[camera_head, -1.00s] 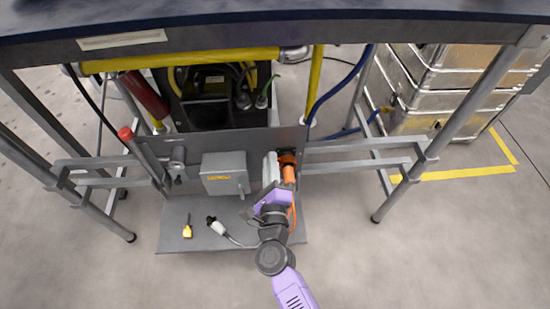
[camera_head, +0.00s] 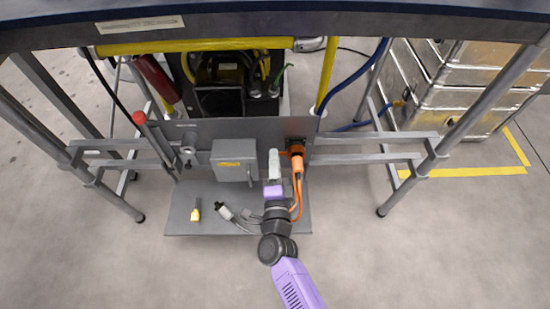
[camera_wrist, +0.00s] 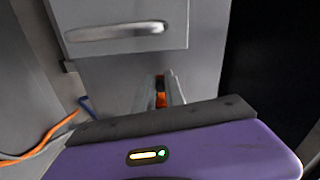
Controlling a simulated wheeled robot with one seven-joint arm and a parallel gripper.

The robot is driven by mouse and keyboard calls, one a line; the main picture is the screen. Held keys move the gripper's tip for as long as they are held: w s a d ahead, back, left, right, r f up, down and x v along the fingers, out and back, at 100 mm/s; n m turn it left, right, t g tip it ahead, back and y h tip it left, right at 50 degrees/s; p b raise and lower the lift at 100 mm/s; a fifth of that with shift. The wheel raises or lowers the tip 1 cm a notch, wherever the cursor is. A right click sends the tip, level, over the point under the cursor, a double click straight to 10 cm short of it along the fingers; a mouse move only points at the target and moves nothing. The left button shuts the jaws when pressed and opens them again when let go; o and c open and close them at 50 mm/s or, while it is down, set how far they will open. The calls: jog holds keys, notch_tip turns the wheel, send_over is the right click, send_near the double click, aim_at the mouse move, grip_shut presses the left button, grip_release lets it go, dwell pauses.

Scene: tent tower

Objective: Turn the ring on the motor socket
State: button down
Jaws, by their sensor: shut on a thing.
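The motor socket (camera_head: 295,152) is an orange fitting on the upright grey panel, with an orange plug and cable (camera_head: 298,185) hanging below it. My gripper (camera_head: 274,163) is at the panel, just left of the orange plug in the head view. In the wrist view my gripper's fingers (camera_wrist: 161,92) are close together, with a small orange piece, seemingly the ring (camera_wrist: 160,99), between them. My gripper is shut on it. The purple gripper body hides most of the ring, so its turn angle cannot be told.
A grey box (camera_head: 234,160) with a handle is left of my gripper; it also shows in the wrist view (camera_wrist: 125,20). A yellow-tipped item (camera_head: 195,214) and a loose grey plug (camera_head: 224,211) lie on the base plate.

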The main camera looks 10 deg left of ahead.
jog(key=shift+d, duration=0.1)
dwell(0.4)
jog(key=c, duration=1.4)
grip_release()
jog(key=shift+c, duration=0.2)
jog(key=p+v, duration=0.2)
jog(key=v, duration=0.5)
jog(key=shift+s, duration=0.35)
jog(key=shift+d+f, duration=0.1)
